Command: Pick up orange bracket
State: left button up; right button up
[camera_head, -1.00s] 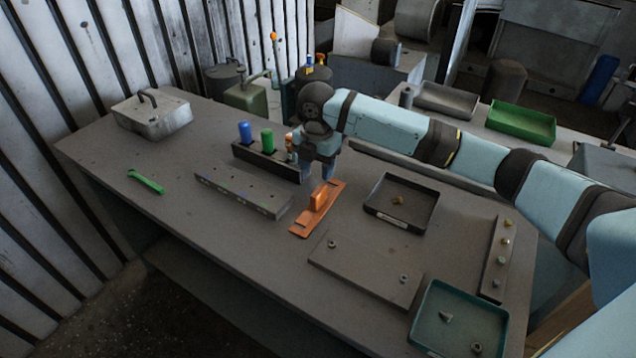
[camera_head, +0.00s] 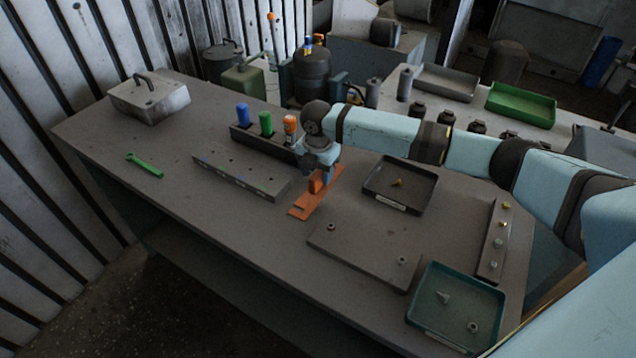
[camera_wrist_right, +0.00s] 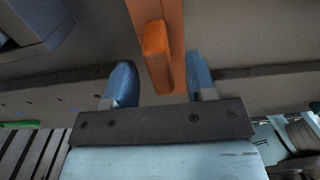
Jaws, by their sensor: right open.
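The orange bracket (camera_head: 310,201) lies flat on the table, with a raised block on its middle. It also shows in the right wrist view (camera_wrist_right: 157,55). My right gripper (camera_head: 321,178) is low over the bracket in the head view. In the right wrist view my right gripper (camera_wrist_right: 160,85) is open, with one blue finger on each side of the raised block and gaps between. My left gripper is not in view.
A holder with blue, green and orange handles (camera_head: 265,123) stands behind left of the gripper. A long grey block with holes (camera_head: 240,178) lies left of the bracket. A black tray (camera_head: 402,186) stands right, and a flat grey plate (camera_head: 362,254) lies in front.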

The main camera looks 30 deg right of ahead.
jog(key=shift+f, duration=1.45)
grip_shut()
jog(key=shift+r, duration=0.1)
